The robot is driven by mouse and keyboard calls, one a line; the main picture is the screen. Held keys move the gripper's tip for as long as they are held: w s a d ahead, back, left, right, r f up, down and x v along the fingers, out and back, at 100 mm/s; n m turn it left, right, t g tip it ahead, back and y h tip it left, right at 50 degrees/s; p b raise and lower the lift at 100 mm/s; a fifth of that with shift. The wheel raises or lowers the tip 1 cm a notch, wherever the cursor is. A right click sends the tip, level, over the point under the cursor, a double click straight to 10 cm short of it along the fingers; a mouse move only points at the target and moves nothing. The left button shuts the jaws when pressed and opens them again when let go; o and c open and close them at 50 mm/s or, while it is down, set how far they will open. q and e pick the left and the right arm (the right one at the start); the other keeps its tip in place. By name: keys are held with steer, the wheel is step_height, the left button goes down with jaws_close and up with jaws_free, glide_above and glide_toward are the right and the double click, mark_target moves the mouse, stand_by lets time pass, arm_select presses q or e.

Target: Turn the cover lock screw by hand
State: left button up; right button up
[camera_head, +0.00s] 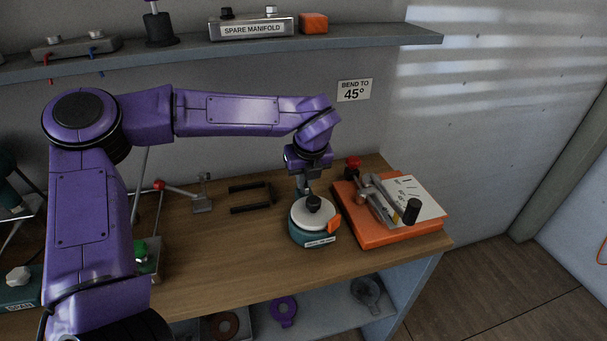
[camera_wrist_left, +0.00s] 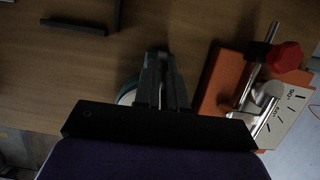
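A round teal pot (camera_head: 312,232) with a white cover (camera_head: 303,214) stands on the bench. A black screw knob (camera_head: 313,202) sits on top of the cover, and an orange tab (camera_head: 334,226) is at its right side. My left gripper (camera_head: 303,189) points down right at the knob, overlapping its upper left edge. In the left wrist view the left gripper (camera_wrist_left: 162,72) shows two fingers close together, over part of the white cover (camera_wrist_left: 127,96). The knob is hidden there, so I cannot tell whether the fingers touch it. My right gripper is not in view.
An orange base (camera_head: 385,233) with a bending tool and angle plate (camera_head: 417,198) stands close on the right. A shelf (camera_head: 370,36) with a spare manifold (camera_head: 252,27) runs above. Bare bench (camera_head: 220,240) lies left of the pot.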

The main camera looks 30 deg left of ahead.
arm_select(q)
steer(key=o, duration=0.4)
steer(key=shift+o, duration=0.2)
steer(key=shift+w, duration=0.1)
step_height(320, 180, up, 6)
steer(key=p, duration=0.4)
